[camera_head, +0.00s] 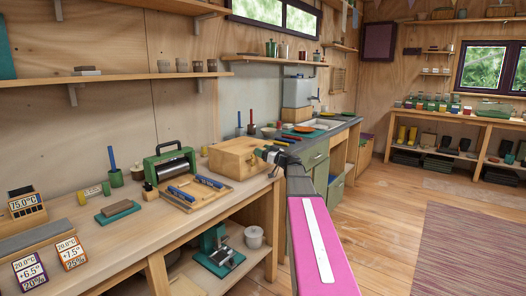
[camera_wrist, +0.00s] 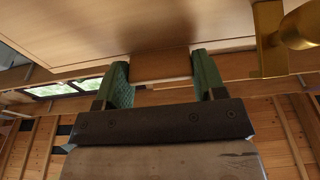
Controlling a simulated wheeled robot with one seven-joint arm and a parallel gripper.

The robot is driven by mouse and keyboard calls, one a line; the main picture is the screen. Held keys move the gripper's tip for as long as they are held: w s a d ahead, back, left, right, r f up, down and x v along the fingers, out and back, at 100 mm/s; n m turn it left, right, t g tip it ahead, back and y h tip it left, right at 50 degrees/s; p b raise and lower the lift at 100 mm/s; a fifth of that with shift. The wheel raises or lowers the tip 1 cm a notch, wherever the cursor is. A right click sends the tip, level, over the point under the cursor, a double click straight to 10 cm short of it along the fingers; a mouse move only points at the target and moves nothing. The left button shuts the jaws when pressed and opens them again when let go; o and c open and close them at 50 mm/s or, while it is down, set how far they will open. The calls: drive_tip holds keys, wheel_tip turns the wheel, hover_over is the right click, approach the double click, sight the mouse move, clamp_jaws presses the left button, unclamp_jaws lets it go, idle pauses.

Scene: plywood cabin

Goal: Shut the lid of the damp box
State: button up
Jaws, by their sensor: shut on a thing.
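The damp box (camera_head: 228,158) is a pale wooden box at the right end of the workbench. My gripper (camera_head: 266,153) reaches its right side, and my pink arm comes up from below. In the wrist view, the green fingers of my gripper (camera_wrist: 162,80) stand on either side of a wooden piece (camera_wrist: 163,64) at the box and are shut on it. A broad wooden face of the box (camera_wrist: 110,25) fills the upper part of that view. A brass fitting (camera_wrist: 268,40) is to the right of the fingers. The head view does not clearly show how far the lid is open.
A tray with blue-handled tools (camera_head: 183,200) and a green-framed roller (camera_head: 172,165) stand left of the box. Blue and red handled tools stand in pots behind it. A counter with a sink (camera_head: 322,124) is beyond. The floor to the right is clear, with a striped rug (camera_head: 468,245).

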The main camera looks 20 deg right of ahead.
drive_tip(key=shift+f, duration=0.3)
drive_tip(key=o, duration=1.3)
drive_tip(key=shift+r, duration=0.1)
drive_tip(key=v, duration=1.1)
